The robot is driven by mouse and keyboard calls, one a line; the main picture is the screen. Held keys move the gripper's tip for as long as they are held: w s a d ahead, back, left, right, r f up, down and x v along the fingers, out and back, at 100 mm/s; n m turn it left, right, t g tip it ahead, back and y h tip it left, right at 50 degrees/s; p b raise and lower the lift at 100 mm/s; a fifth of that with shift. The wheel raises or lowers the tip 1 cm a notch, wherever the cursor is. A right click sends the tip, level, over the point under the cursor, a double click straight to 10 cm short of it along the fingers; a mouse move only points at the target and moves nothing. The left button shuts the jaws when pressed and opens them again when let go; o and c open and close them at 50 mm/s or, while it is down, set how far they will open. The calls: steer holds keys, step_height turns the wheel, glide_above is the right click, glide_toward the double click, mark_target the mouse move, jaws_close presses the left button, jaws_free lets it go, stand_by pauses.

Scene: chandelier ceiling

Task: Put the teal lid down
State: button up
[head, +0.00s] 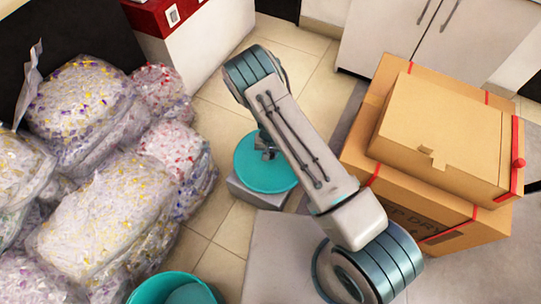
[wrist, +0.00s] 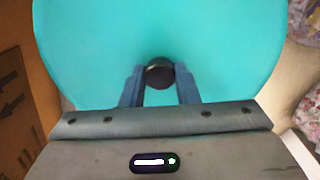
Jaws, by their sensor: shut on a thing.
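The teal lid (head: 264,172) is a round disc with a dark knob, seen in the middle of the head view below my forearm. My gripper (head: 268,153) is over its centre, partly hidden by my arm. In the wrist view the lid (wrist: 160,35) fills most of the picture. There my gripper's two fingers (wrist: 160,80) are shut on the dark knob (wrist: 159,73). A grey box-like thing (head: 252,195) shows under the lid's near edge in the head view; I cannot tell whether the lid touches it.
Clear bags of shredded paper (head: 100,215) are piled at the left. Stacked cardboard boxes (head: 440,125) with red straps stand at the right. A teal bin (head: 150,290) is at the bottom edge. Some tiled floor (head: 215,90) is free behind the lid.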

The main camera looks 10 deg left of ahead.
steer(key=shift+f, duration=0.45)
steer(key=shift+f, duration=0.25)
steer(key=o, duration=1.1)
steer(key=shift+r, duration=0.1)
steer(key=shift+c, duration=0.2)
steer(key=shift+r, duration=0.15)
